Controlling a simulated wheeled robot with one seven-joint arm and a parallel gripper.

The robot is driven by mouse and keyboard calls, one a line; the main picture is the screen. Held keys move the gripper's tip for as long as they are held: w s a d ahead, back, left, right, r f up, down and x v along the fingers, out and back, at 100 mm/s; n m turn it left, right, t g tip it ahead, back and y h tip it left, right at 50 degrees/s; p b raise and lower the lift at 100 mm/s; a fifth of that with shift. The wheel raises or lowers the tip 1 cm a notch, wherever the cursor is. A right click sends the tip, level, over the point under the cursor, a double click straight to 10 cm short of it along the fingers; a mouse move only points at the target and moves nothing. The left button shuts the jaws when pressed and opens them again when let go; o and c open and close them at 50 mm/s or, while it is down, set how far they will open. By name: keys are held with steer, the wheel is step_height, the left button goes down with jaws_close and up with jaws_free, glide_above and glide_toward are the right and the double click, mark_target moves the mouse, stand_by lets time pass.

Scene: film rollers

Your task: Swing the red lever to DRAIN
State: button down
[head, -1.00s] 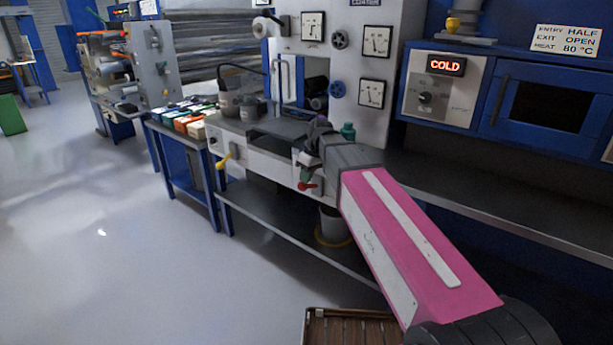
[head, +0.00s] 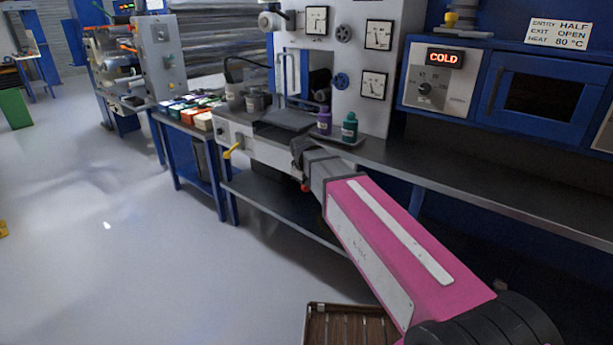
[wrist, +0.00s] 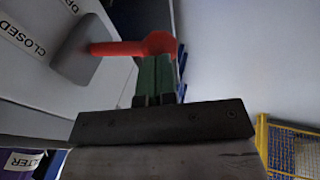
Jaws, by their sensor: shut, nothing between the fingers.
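The red lever (wrist: 118,48) fills the upper part of the wrist view. It reaches right from a grey hub (wrist: 85,50) on a pale panel and ends in a round red knob (wrist: 158,42). Its label at top left is partly cut off, and a CLOSED label (wrist: 24,38) is beside it. My gripper (wrist: 158,60) is shut and empty, its green fingers just at the knob; I cannot tell whether they touch. In the head view only a bit of red (head: 305,187) shows below my wrist, and my fingers are hidden.
A yellow lever (head: 233,150) sits on the same machine front to the left. A purple bottle (head: 324,121) and a green bottle (head: 349,127) stand on the bench above. A slatted wooden platform (head: 345,325) lies below my arm.

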mark_target(305, 190)
steer(key=shift+t+h, duration=0.4)
steer(key=shift+t, duration=0.3)
steer(key=shift+s+a+f, duration=0.1)
steer(key=shift+s+f, duration=0.05)
steer(key=shift+f, duration=2.15)
steer(key=shift+f, duration=0.15)
steer(key=s+a+f+v, duration=0.1)
steer(key=s+v, duration=0.1)
steer(key=v, duration=1.2)
steer(key=shift+a, duration=0.2)
steer(key=shift+f, duration=0.1)
steer(key=s+d+f+m+g, duration=0.2)
steer(key=d+f+m, duration=0.2)
steer(key=d+f, duration=0.3)
steer(key=s+d+f+m+g, duration=0.2)
steer(key=d+f, duration=0.5)
steer(key=d, duration=0.6)
steer(key=s+d+f+m+g+y, duration=0.1)
steer(key=s+d+f+m, duration=0.2)
steer(key=d+f+m, duration=0.2)
steer(key=d+f, duration=0.3)
steer(key=d, duration=0.2)
steer(key=shift+s+m+g, duration=0.3)
steer(key=shift+g, duration=0.1)
